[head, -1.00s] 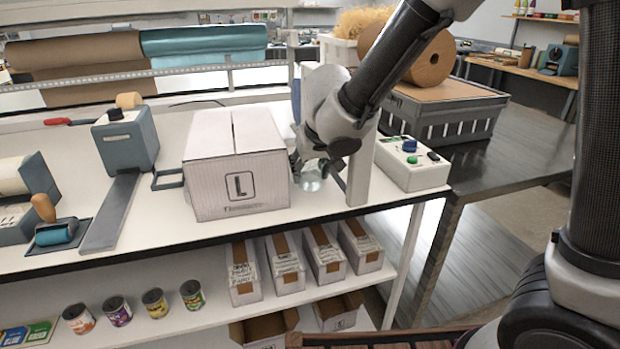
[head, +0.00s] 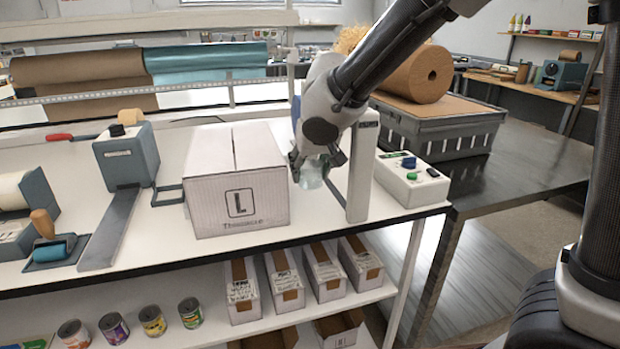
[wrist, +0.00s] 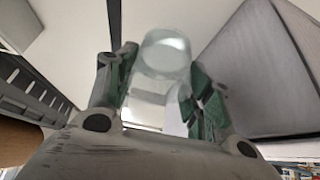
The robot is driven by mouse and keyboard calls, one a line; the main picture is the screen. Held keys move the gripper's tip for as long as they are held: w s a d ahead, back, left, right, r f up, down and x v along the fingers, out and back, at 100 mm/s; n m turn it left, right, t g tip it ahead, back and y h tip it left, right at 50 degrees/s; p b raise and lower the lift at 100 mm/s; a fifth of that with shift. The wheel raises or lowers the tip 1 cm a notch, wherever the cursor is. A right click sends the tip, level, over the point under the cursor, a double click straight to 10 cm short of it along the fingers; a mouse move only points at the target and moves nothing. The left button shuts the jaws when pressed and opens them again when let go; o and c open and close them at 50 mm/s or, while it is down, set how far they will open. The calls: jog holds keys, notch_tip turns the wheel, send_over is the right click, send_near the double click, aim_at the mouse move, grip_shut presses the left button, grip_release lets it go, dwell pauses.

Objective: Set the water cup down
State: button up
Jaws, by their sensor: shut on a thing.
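The water cup (head: 311,178) is a clear, pale greenish glass. It sits between the fingers of my gripper (head: 318,160), just right of the white box marked L, at the white table. In the wrist view the cup (wrist: 166,56) shows between the two green-padded fingers of my gripper (wrist: 160,92), which are shut on it. Whether the cup's base touches the tabletop cannot be told. Part of the cup is hidden by the fingers.
The L box (head: 240,195) stands close left of the cup. A grey upright post (head: 361,172) and a white button box (head: 411,181) stand close right. A grey crate (head: 440,138) with a brown roll is behind. Small boxes and cans fill the shelf below.

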notch_tip(320, 180, up, 23)
dwell(0.9)
jog(key=shift+a+r, duration=0.1)
jog(key=shift+a, duration=0.05)
